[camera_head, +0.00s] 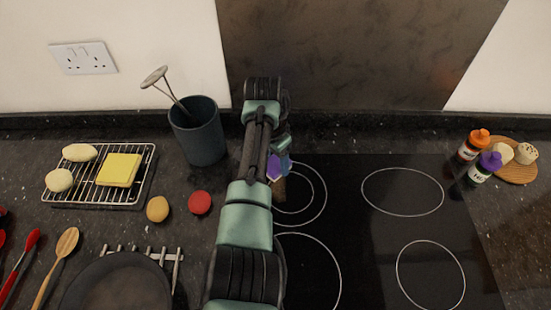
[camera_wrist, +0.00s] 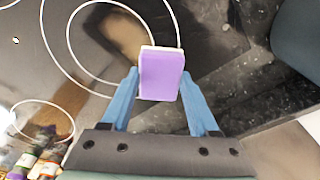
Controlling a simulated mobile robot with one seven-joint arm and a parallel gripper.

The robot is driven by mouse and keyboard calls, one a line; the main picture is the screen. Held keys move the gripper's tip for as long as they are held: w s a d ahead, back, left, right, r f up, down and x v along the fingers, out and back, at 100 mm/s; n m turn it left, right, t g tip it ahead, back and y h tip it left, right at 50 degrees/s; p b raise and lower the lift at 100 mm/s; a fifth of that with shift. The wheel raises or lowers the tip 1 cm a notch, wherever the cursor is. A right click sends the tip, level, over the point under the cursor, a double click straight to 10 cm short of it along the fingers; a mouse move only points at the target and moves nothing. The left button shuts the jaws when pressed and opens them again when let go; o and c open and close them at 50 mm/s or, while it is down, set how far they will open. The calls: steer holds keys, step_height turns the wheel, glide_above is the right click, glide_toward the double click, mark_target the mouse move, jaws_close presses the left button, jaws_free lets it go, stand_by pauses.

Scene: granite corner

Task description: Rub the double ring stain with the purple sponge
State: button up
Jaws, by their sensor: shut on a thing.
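The purple sponge (camera_head: 276,168) is in my gripper (camera_head: 281,160), at the left edge of the hob's double ring. In the wrist view, the sponge (camera_wrist: 161,75), with a pale edge, sits between the blue fingers of my gripper (camera_wrist: 160,80). The double ring (camera_wrist: 72,42) shows as two white circles at the upper left there, and the sponge overlaps its right side. A brownish patch (camera_head: 296,190) shows inside the double ring (camera_head: 325,197) in the head view, partly hidden by my arm. I cannot tell whether the sponge touches the surface.
A dark utensil pot (camera_head: 197,132) stands left of my arm, near the back wall. A wire rack (camera_head: 98,190), a red ball-like item (camera_head: 200,202) and a pan (camera_head: 115,285) lie left. Bottles (camera_head: 484,168) stand by a round board (camera_head: 518,172) at right. The right hob is clear.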

steer(key=shift+f, duration=0.4)
